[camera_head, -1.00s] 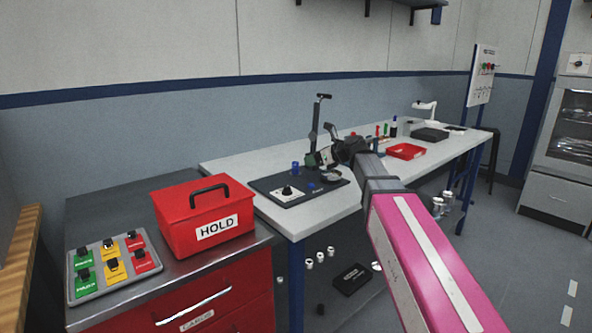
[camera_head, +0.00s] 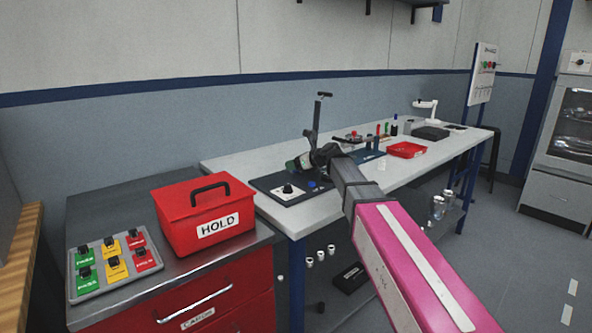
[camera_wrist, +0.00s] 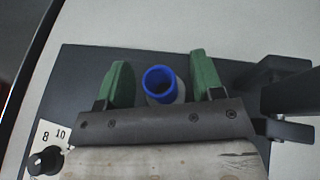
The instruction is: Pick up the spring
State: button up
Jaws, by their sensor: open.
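In the wrist view a short upright hollow cylinder with a blue rim (camera_wrist: 159,81) stands over the dark plate. It is the likeliest spring, but no coils can be made out. My gripper (camera_wrist: 160,66) is open, with one green finger on each side of the cylinder and a gap on both sides. In the head view my gripper (camera_head: 299,163) is low over the back of the dark plate (camera_head: 268,184) on the workbench, and it hides the cylinder.
A black knob (camera_head: 287,188) and a small blue part (camera_head: 312,184) sit on the plate. A black post (camera_head: 316,120) rises behind my gripper. A red HOLD box (camera_head: 203,212) stands on the near cabinet. A red tray (camera_head: 407,150) lies farther right on the bench (camera_head: 385,178).

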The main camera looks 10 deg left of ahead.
jog(key=c, duration=1.1)
